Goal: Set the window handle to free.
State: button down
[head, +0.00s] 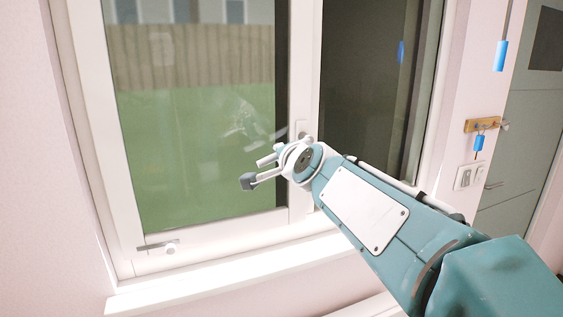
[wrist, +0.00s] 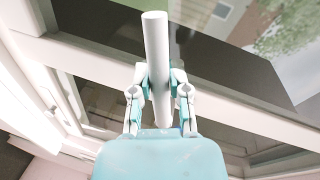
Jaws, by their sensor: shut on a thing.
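The window handle (wrist: 155,40) is a smooth white bar. In the wrist view it runs lengthwise between the two fingers of my gripper (wrist: 159,82), with its rounded end past the fingertips. My gripper is shut on it. A white mount (head: 302,128) shows on the post just above my wrist. The handle's exact angle against the frame cannot be told.
The left pane (head: 190,130) looks out on grass and a fence. A small white fitting (head: 170,248) sits on the lower frame, above the white sill (head: 220,280). On the right wall are a wooden key rack (head: 482,125), blue tags and a switch (head: 463,177).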

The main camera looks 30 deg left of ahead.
jog(key=shift+r+m+g+y, duration=0.3)
jog(key=shift+r+m, duration=0.75)
jog(key=shift+m, duration=0.55)
jog(key=c, duration=0.6)
grip_release()
jog(key=v, duration=1.2)
jog(key=shift+w, duration=0.1)
